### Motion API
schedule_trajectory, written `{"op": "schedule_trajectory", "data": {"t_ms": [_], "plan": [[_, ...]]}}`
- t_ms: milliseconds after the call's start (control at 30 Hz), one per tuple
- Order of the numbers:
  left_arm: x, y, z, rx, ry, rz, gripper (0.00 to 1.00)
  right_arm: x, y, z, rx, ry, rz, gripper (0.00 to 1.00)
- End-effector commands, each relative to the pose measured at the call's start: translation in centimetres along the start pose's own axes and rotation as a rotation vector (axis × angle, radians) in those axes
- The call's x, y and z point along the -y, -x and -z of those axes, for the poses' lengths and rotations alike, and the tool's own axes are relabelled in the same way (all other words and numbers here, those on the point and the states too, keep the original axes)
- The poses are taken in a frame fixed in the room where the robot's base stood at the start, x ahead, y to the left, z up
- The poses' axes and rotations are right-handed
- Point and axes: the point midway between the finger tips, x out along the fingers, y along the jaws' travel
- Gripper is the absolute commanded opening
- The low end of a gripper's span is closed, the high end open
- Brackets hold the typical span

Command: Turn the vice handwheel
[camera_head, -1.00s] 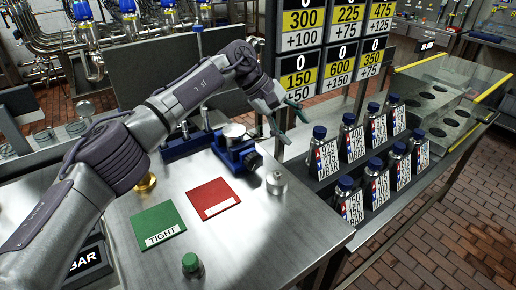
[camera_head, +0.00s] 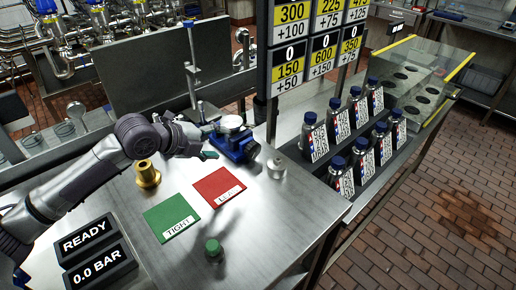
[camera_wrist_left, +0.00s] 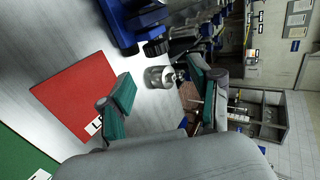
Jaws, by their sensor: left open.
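The blue vice (camera_head: 232,146) stands on the steel bench with a round metal piece on top. Its small dark handwheel (camera_head: 252,157) is on the front right side; it also shows as a dark ribbed knob at the top of the left wrist view (camera_wrist_left: 156,47). My left gripper (camera_head: 210,146) is beside the vice on its left, partly hidden behind my arm. My right gripper is not in view.
A small steel cylinder (camera_head: 277,168) stands right of the vice. Red (camera_head: 219,187) and green (camera_head: 172,217) mats lie in front. A brass fitting (camera_head: 148,174), a green-capped item (camera_head: 213,249) and a READY display (camera_head: 86,237) are nearby. Labelled bottles (camera_head: 338,178) stand on the right.

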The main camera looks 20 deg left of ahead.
Motion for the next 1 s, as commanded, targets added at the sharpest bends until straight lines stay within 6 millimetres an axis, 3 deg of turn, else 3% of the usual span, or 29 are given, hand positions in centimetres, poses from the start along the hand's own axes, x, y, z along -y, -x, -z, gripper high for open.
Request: {"op": "schedule_trajectory", "data": {"t_ms": [100, 233, 700, 1000], "plan": [[-0.7, -0.1, 0.6, -0.022, 0.017, -0.030, 0.63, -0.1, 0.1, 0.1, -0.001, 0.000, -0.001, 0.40], [-0.6, -1.7, 0.7, -0.023, 0.019, -0.028, 0.63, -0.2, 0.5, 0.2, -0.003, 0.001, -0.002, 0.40], [-0.8, -11.1, 0.8, -0.021, 0.017, -0.028, 0.63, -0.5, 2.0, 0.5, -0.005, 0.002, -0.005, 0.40], [-1.1, -13.5, 0.8, -0.019, 0.013, -0.028, 0.63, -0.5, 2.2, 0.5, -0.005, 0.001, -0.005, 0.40]]}}
